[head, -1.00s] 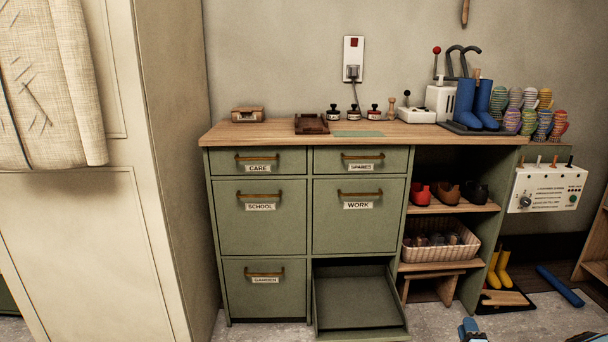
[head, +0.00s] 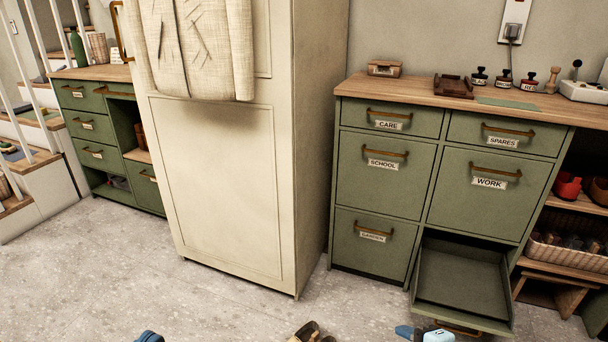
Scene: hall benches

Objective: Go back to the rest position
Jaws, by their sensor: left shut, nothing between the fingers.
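The task names no object of its own. My right gripper is not in view.
The open, empty drawer (head: 465,285) juts out low from the green cabinet (head: 367,180). A tall cream cupboard (head: 215,200) stands left of it. A brown, shoe-like thing (head: 305,332) is cut off below.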

